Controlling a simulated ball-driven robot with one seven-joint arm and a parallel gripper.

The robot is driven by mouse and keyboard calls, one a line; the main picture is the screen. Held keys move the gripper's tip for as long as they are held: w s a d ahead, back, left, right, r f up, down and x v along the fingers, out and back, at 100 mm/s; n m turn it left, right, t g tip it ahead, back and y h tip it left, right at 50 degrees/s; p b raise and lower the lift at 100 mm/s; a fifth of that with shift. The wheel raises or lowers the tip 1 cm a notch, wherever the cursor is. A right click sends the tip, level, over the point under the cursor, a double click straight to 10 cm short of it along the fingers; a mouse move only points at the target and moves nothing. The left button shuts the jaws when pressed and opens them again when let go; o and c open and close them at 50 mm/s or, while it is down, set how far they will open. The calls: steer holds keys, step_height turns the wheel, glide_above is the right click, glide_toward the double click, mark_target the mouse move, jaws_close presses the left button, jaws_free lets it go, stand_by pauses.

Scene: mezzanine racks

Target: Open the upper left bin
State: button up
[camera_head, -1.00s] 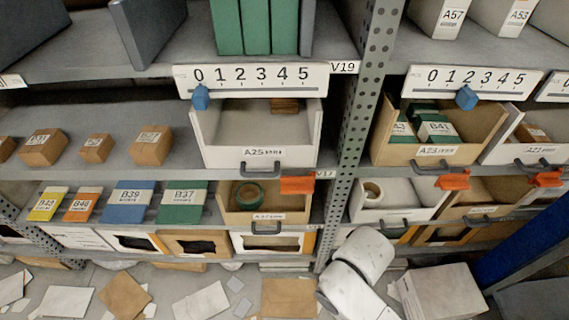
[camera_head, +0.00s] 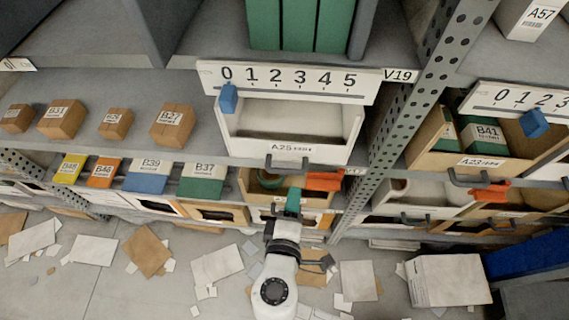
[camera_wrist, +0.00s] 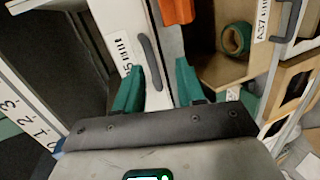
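The upper left bin, labelled A25 (camera_head: 330,153), is a pale open-topped bin on the middle shelf under a 0-to-5 scale plate. Its grey handle (camera_head: 290,163) is on the front. In the wrist view the bin front (camera_wrist: 113,22) and handle (camera_wrist: 150,62) lie just beyond my fingertips. My gripper (camera_head: 292,200) is below and in front of the handle in the head view. Its two teal fingers (camera_wrist: 157,88) are apart and empty, and the handle is not between them.
A blue slider (camera_head: 228,98) hangs at the scale's 0. An orange tab (camera_head: 324,181) sits below the bin's right side. Lower bin A37 (camera_wrist: 222,75) holds a green tape roll (camera_wrist: 237,38). A perforated post (camera_head: 405,110) stands to the right. Papers litter the floor.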

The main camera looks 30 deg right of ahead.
mark_target(284, 169)
steer(key=shift+n+t, duration=0.7)
steer(key=shift+t, duration=0.1)
steer(key=w+d, duration=0.1)
steer(key=w, duration=0.2)
steer(key=w+d+p, duration=0.1)
steer(key=w, duration=0.2)
steer(key=w+d+f, duration=0.1)
steer(key=w, duration=0.2)
steer(key=shift+d+p, duration=0.1)
steer(key=shift+p, duration=0.25)
steer(key=shift+c, duration=0.5)
jaws_close()
steer(key=shift+s, duration=0.1)
